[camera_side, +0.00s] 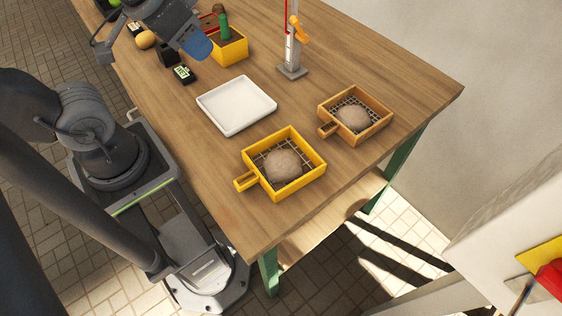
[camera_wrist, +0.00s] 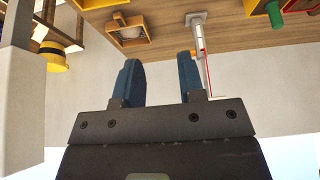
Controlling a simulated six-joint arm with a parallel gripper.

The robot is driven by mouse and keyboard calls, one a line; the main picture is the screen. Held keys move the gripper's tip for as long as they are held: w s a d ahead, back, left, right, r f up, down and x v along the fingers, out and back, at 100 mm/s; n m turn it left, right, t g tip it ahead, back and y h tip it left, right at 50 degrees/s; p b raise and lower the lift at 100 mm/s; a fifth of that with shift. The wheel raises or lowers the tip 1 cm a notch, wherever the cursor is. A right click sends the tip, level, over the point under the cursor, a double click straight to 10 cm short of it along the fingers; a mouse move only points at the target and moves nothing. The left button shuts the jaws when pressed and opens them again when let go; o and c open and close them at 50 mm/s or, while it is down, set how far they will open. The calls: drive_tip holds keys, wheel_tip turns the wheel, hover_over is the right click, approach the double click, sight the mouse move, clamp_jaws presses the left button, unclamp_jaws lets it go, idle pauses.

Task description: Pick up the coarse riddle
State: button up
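In the side view my gripper (camera_side: 198,46) is at the upper left, away from both riddles.
A white tray (camera_side: 236,124) lies left of the riddles. A stand with a red-marked column (camera_side: 292,70) is behind it. A yellow box (camera_side: 232,50) with a green item is beside my gripper.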

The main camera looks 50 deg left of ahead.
drive_tip(key=n+g, duration=0.6)
drive_tip(key=n, duration=1.1)
hover_over(307, 144)
wheel_tip(307, 144, down, 11)
wheel_tip(307, 144, down, 13)
drive_tip(key=shift+f, duration=0.1)
clamp_jaws()
